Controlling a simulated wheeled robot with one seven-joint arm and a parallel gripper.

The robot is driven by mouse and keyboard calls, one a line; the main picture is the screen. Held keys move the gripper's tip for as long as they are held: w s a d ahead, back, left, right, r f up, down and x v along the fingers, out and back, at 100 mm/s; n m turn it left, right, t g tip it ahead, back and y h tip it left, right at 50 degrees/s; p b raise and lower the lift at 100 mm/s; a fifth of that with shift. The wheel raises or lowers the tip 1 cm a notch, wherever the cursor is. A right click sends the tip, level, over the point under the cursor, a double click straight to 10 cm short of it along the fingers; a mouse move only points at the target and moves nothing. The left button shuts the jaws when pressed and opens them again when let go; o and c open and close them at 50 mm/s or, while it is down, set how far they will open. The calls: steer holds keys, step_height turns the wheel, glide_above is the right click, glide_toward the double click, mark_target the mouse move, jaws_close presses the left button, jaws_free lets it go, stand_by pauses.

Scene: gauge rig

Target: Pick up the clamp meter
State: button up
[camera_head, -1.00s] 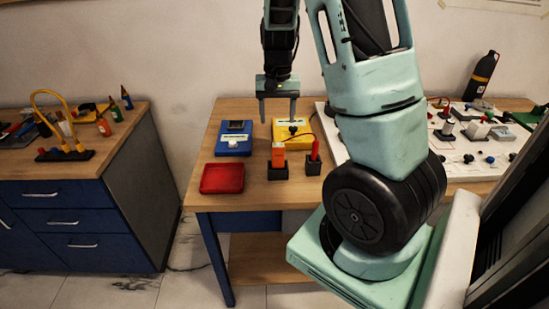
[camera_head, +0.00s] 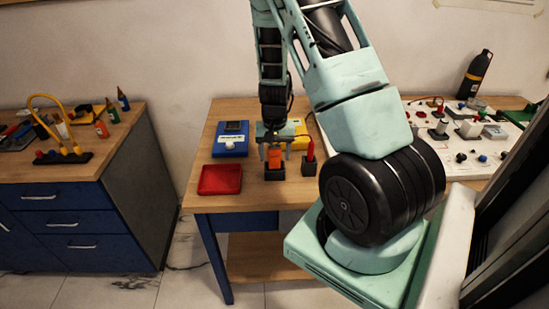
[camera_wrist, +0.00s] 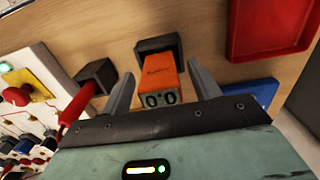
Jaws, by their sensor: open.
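The orange clamp meter (camera_wrist: 160,80) stands in a dark square holder (camera_wrist: 157,45) on the wooden table, with its "0.0" display facing the wrist camera. In the head view the clamp meter (camera_head: 274,157) is upright at the table's front, partly behind my gripper. My gripper (camera_wrist: 152,82) is open, with one finger on each side of the meter in the wrist view. In the head view my gripper (camera_head: 273,148) is just above and around the meter's top. I cannot tell whether the fingers touch it.
A red probe (camera_head: 310,152) in its own holder stands close to the right. A red tray (camera_head: 220,180) lies to the left, with a blue meter (camera_head: 232,139) behind it. A yellow device (camera_head: 300,128) is behind my gripper. A white board (camera_head: 465,150) fills the right side.

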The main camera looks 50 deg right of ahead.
steer(key=c, duration=1.1)
steer(key=shift+c, duration=0.2)
step_height(320, 180, up, 11)
steer(key=shift+r, duration=0.1)
step_height(320, 180, up, 4)
steer(key=p, duration=0.3)
steer(key=shift+d, duration=0.1)
